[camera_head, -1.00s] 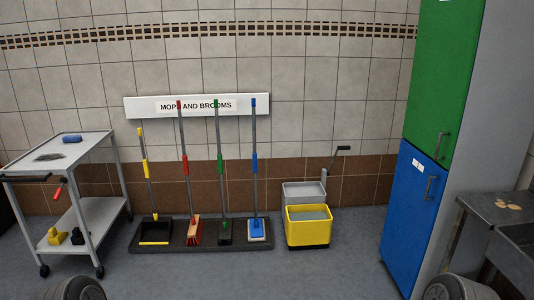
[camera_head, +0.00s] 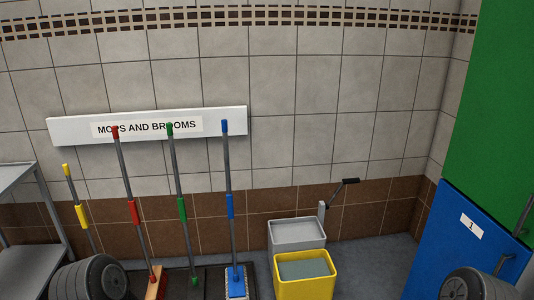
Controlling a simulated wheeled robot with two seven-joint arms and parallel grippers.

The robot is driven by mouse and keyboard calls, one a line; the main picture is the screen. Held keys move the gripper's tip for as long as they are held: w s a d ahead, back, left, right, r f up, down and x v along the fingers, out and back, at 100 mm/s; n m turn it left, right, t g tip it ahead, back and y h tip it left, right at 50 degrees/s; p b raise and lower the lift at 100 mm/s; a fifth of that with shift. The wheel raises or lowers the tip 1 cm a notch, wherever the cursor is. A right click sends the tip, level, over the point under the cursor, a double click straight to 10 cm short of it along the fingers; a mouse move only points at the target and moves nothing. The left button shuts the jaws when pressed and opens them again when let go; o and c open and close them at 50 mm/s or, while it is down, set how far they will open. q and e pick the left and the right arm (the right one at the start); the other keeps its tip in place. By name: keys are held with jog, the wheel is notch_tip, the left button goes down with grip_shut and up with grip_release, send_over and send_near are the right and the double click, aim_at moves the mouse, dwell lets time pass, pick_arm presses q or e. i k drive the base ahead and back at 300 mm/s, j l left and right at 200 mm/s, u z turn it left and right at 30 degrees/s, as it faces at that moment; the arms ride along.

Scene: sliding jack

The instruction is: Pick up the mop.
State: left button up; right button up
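The mop (camera_head: 230,206) looks to be the blue-handled tool, with a grey pole, blue grips and a flat blue head with a pale pad at the bottom edge of the view. It stands upright against the wall, under and in front of the sign board. Neither gripper is in view. Only dark rounded parts of my arms show at the lower left and lower right corners, well apart from the mop.
A green-handled tool (camera_head: 181,209), a red-handled broom (camera_head: 134,212) and a yellow-handled tool (camera_head: 81,216) stand left of the mop. A yellow bucket (camera_head: 305,290) with a grey wringer (camera_head: 297,246) stands right. A blue locker door (camera_head: 445,255) is far right, a grey cart (camera_head: 30,265) far left.

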aim_at(236, 288)
jog(key=i+j, duration=0.25)
jog(key=j, duration=0.15)
jog(key=i+j, duration=0.2)
jog(key=j, duration=0.2)
jog(key=i+j+z, duration=0.1)
jog(key=i+j, duration=0.15)
jog(key=j, duration=0.15)
jog(key=i+j, duration=0.2)
jog(key=j, duration=0.2)
jog(key=i+j, duration=0.25)
jog(key=j, duration=0.2)
jog(key=i+j+z, duration=0.1)
jog(key=j, duration=0.3)
jog(key=i+j, duration=0.3)
jog(key=j, duration=0.15)
jog(key=i+j, duration=0.2)
jog(key=j, duration=0.2)
jog(key=i+j, duration=0.2)
jog(key=i, duration=0.2)
jog(key=z, duration=0.05)
